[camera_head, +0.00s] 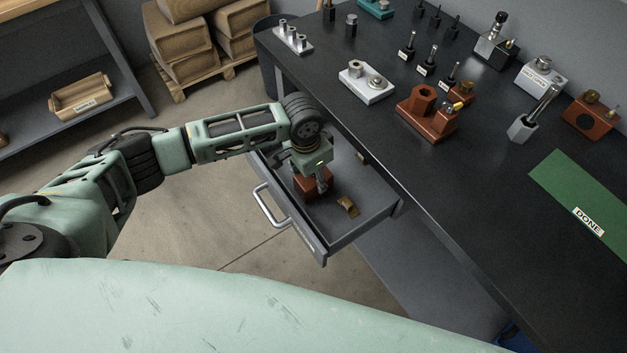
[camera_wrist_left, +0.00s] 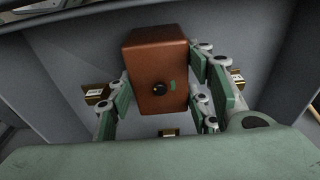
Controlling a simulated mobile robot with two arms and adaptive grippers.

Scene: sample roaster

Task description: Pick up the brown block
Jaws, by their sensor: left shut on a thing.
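In the head view the block (camera_head: 312,184) shows below my left gripper (camera_head: 322,182), within the open drawer (camera_head: 360,221). The gripper partly covers it there. I cannot tell whether the block touches the drawer floor. My right gripper is in neither view.
Small brass pieces lie in the drawer, one near its front (camera_head: 348,207). The drawer handle (camera_head: 268,207) sticks out to the left. The dark workbench (camera_head: 470,190) carries a brown fixture (camera_head: 427,113), a white fixture (camera_head: 366,84) and a green DONE mat (camera_head: 575,190).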

